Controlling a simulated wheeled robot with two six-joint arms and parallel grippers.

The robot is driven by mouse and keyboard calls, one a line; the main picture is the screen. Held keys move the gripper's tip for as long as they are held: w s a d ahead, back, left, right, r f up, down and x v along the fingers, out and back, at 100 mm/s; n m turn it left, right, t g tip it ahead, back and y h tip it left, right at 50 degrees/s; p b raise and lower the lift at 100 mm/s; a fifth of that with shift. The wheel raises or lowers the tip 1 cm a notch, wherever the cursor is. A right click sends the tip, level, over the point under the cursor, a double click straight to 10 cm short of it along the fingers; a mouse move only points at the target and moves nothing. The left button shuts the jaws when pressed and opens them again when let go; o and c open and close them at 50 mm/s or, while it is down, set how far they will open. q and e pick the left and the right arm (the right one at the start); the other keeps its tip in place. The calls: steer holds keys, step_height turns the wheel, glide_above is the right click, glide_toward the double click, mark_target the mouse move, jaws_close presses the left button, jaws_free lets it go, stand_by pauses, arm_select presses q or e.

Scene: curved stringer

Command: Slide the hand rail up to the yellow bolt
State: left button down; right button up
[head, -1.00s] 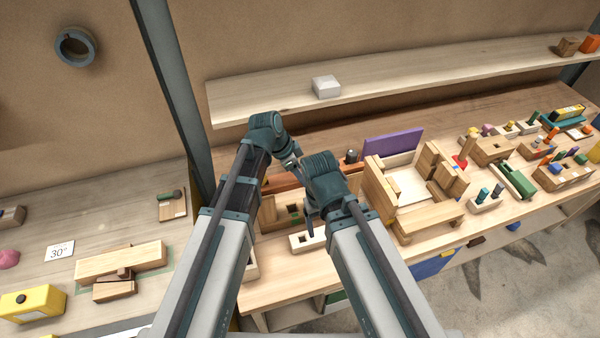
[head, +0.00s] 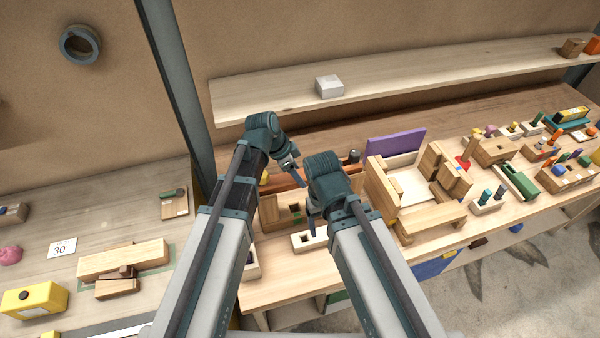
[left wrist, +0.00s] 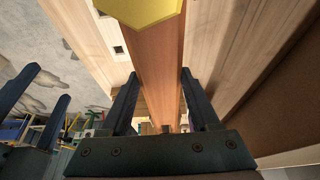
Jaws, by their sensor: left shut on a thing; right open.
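The hand rail is a long reddish-brown bar (head: 282,184) lying along the workpiece on the right bench. My left gripper (head: 294,174) is shut on it; in the left wrist view the rail (left wrist: 158,70) runs between the two fingers (left wrist: 160,105). The yellow bolt (left wrist: 142,8) shows large at the top edge of that view, its hexagonal head overlapping the rail. A small yellow spot (head: 265,177) shows near the rail's left end in the head view. My right gripper (head: 311,222) is open and empty, lower, near a pale block with dark holes; my forearm partly hides that area.
A purple panel (head: 396,142) and a wooden box-like assembly (head: 442,215) stand right of my arms. Several small peg blocks fill the bench's right end. A shelf (head: 420,76) with a white box (head: 329,87) runs behind. A grey post (head: 178,80) stands left.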

arm_select(q)
steer(key=shift+c, duration=0.2)
jaws_free()
